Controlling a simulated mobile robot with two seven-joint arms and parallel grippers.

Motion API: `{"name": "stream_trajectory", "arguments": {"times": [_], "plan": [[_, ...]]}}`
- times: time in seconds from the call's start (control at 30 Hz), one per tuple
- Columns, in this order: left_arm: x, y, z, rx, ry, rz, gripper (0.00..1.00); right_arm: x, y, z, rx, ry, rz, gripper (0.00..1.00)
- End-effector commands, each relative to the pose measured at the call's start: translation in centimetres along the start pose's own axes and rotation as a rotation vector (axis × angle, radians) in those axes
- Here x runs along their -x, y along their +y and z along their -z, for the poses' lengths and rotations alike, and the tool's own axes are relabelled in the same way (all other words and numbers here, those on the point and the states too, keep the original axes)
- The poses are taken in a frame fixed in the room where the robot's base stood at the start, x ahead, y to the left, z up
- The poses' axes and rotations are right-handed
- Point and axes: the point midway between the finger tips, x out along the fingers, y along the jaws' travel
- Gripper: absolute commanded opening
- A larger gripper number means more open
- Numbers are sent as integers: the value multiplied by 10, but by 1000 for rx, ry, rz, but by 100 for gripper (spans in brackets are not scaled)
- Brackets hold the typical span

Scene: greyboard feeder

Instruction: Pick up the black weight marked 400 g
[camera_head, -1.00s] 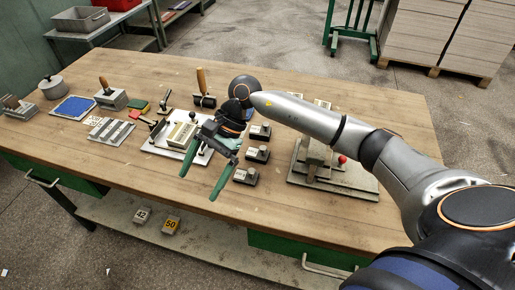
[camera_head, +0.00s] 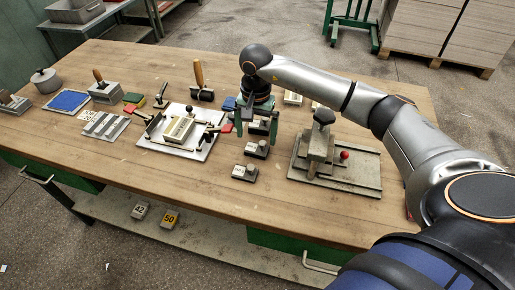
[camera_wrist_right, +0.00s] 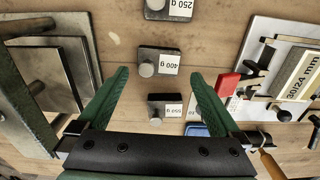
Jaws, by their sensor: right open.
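The black 400 g weight (camera_head: 257,150) is a small dark block with a round grey knob and a white label. It is the middle one of a row of weights on the bench. In the right wrist view the 400 g weight (camera_wrist_right: 153,55) sits upright just beyond the fingertips, its label upside down. My right gripper (camera_head: 256,131) points down above the row, near the far weight. Its green fingers are spread and empty in the right wrist view (camera_wrist_right: 158,74), with the 400 g weight between their lines but apart from them. My left gripper is out of view.
The 250 g weight (camera_wrist_right: 168,9) lies on the near side of the row. Another weight (camera_wrist_right: 163,109) lies on the far side, its label hard to read. A grey press stand (camera_head: 335,172) is on the right. A white board with a tool (camera_head: 205,151) is on the left.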

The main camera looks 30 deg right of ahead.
Motion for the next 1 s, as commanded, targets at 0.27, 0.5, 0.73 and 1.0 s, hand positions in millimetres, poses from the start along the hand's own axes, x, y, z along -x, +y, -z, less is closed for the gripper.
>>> {"name": "stream_trajectory", "arguments": {"times": [0.27,0.5,0.73,1.0], "plan": [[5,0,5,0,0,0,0,-40,3,-2,0,-3,-3,100],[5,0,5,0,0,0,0,-48,3,-1,0,-1,-1,100],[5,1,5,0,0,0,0,-47,3,-2,0,-1,-1,84],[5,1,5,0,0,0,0,-47,3,-2,0,-1,-1,54]]}}
